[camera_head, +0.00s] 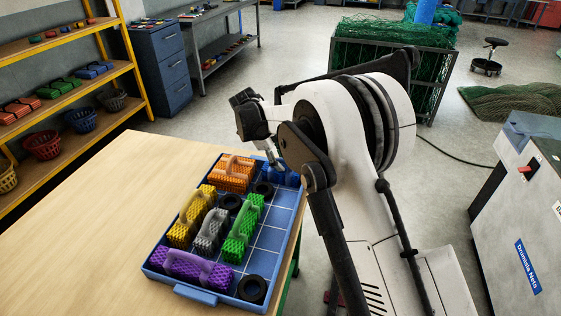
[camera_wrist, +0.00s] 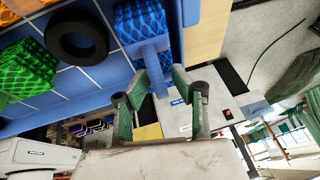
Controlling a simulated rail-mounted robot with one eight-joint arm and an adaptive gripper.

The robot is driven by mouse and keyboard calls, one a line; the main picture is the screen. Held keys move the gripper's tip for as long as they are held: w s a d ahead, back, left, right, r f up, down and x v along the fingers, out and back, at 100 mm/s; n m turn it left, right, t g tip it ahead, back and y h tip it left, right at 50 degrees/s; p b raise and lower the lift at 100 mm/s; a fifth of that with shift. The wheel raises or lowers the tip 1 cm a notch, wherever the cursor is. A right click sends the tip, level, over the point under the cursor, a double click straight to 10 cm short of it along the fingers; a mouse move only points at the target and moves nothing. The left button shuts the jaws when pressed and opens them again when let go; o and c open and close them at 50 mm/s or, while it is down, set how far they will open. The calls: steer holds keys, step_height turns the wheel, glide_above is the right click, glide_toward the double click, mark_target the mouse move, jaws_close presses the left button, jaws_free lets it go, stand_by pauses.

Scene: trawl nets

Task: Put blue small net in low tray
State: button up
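The blue small net (camera_wrist: 140,22) is a knobbly blue block with a smooth blue handle. It sits at the far right corner of the blue low tray (camera_head: 170,277), beside a black ring, and is partly hidden by my arm in the head view (camera_head: 279,177). My gripper (camera_wrist: 162,75) is at the handle in the wrist view, with one green finger on each side of it. The fingers look apart, and no firm contact with the handle shows. In the head view, my gripper (camera_head: 276,163) reaches down over that same corner.
The tray also holds orange (camera_head: 234,173), yellow (camera_head: 190,217), grey (camera_head: 211,231), green (camera_head: 243,229) and purple (camera_head: 190,268) nets and black rings (camera_head: 252,289). The wooden table (camera_head: 90,230) is bare to the left. A grey machine (camera_head: 520,220) stands at the right.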

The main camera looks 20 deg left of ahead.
steer(key=shift+r, duration=0.1)
steer(key=shift+r, duration=0.2)
steer(key=v, duration=1.2)
steer(key=shift+d, duration=0.1)
